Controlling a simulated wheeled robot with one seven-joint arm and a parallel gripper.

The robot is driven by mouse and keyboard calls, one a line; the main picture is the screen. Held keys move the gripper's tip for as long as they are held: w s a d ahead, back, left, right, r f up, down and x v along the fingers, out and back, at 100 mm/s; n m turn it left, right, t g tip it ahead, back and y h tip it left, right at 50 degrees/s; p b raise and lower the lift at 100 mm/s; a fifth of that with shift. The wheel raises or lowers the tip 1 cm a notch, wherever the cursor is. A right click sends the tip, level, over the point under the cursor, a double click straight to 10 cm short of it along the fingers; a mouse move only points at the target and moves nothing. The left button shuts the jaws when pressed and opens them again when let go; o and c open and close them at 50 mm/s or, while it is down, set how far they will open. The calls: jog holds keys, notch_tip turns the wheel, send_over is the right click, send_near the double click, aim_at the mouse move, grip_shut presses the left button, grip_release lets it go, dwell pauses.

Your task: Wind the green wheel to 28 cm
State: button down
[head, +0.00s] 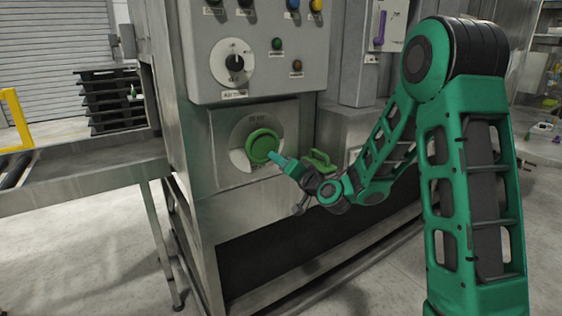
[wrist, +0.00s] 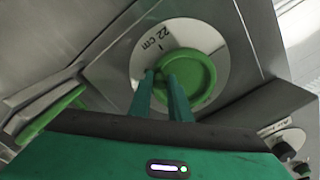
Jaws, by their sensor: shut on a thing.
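The green wheel (head: 261,144) is mounted on a pale round dial plate on the front of the grey machine. The wheel also shows in the wrist view (wrist: 193,75), where the dial plate (wrist: 198,34) reads "22 cm" beside a short mark. My gripper (head: 274,158) reaches the wheel's lower right edge from the right in the head view. In the wrist view, my gripper's two fingers (wrist: 162,76) are shut on the wheel at its near-left edge. The exact grip spot is partly hidden by the fingers.
A green handle (head: 320,159) stands out just right of my gripper. Above the wheel is a control panel (head: 262,68) with a black rotary knob (head: 234,63) and several buttons. A conveyor with a yellow rail (head: 16,118) lies to the left.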

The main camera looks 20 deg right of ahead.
jog(key=shift+s+a+f+m, duration=0.1)
jog(key=shift+a+f+m, duration=0.05)
jog(key=shift+f+m, duration=0.25)
dwell(0.4)
jog(key=c, duration=1.6)
grip_release()
jog(key=shift+c, duration=0.2)
jog(key=shift+r, duration=0.15)
